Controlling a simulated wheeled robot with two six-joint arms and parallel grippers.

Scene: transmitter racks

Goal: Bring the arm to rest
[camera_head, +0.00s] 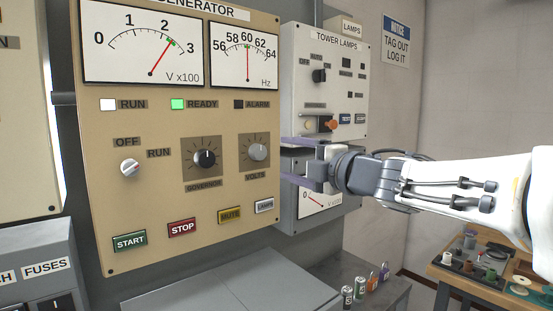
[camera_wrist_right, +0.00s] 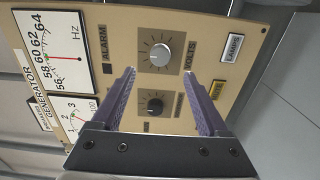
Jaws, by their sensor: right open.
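My right gripper (camera_head: 298,161) is in front of the right edge of the tan generator panel (camera_head: 130,246), level with the VOLTS knob (camera_head: 257,152). In the right wrist view my right gripper (camera_wrist_right: 160,92) is open, with two purple fingers apart and nothing between them. The grey VOLTS knob (camera_wrist_right: 161,54) and the black GOVERNOR knob (camera_wrist_right: 154,106) show beyond the fingers. My right arm (camera_head: 460,183) comes in from the right. My left gripper does not show.
The TOWER LAMPS panel (camera_head: 349,85) stands behind my right gripper. Padlocks and small cans (camera_head: 361,287) sit on a grey ledge below. A wooden table (camera_head: 466,287) with parts is at the lower right. A grey box (camera_head: 225,292) lies below the generator panel.

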